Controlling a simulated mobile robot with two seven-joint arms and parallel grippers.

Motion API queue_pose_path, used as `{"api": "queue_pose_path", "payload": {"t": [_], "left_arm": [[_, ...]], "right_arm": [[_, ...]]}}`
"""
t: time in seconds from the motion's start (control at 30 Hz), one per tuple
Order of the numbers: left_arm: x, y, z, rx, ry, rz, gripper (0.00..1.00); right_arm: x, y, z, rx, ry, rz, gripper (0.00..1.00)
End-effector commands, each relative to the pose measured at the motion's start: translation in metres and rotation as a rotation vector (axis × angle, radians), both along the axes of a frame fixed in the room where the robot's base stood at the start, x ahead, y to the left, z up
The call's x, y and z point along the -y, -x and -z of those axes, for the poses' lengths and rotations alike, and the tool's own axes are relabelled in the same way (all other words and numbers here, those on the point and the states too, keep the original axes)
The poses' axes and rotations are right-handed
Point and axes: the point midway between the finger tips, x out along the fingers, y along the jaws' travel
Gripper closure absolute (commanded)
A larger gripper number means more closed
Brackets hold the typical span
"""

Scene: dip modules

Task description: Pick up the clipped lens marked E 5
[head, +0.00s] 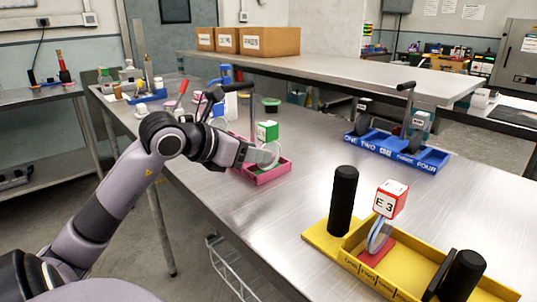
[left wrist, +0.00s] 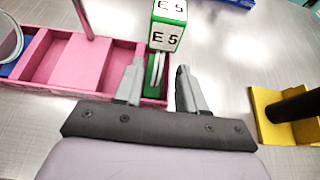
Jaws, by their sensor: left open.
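The clipped lens marked E 5 has a green and white cube on top; it shows in the head view (head: 267,130) and in the left wrist view (left wrist: 169,24). It stands upright in the end compartment of the pink tray (left wrist: 60,92), on a green base. My left gripper (left wrist: 160,72) is open and empty, with its fingers to either side of the lens's lower part in the picture. I cannot tell whether they touch it. In the head view the left gripper (head: 264,157) is beside the tray, partly hiding it. My right gripper is not in view.
A yellow rack (head: 350,262) with black posts holds a red lens marked E 3 (head: 390,199) at the front right. A blue rack (head: 400,152) with number words stands farther back. Bottles and tools crowd the table's far left end. Bare metal table lies between the racks.

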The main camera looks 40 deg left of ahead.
Motion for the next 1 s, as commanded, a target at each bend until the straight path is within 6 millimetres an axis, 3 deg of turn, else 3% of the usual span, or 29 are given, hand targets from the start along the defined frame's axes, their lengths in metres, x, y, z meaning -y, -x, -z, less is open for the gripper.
{"api": "queue_pose_path", "payload": {"t": [0.3, 0.6, 0.73, 1.0], "left_arm": [[0.0, -0.031, 0.013, 0.001, 0.001, 0.0, 0.6], [0.0, -0.033, 0.015, 0.001, 0.001, 0.0, 0.6], [0.0, -0.033, 0.015, 0.0, 0.001, 0.0, 1.0], [0.0, -0.033, 0.014, 0.001, 0.001, 0.001, 1.0]], "right_arm": [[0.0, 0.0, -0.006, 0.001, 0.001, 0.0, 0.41], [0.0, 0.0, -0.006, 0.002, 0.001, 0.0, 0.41], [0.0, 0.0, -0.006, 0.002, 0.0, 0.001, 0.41], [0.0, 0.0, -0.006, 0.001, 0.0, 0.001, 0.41]]}}
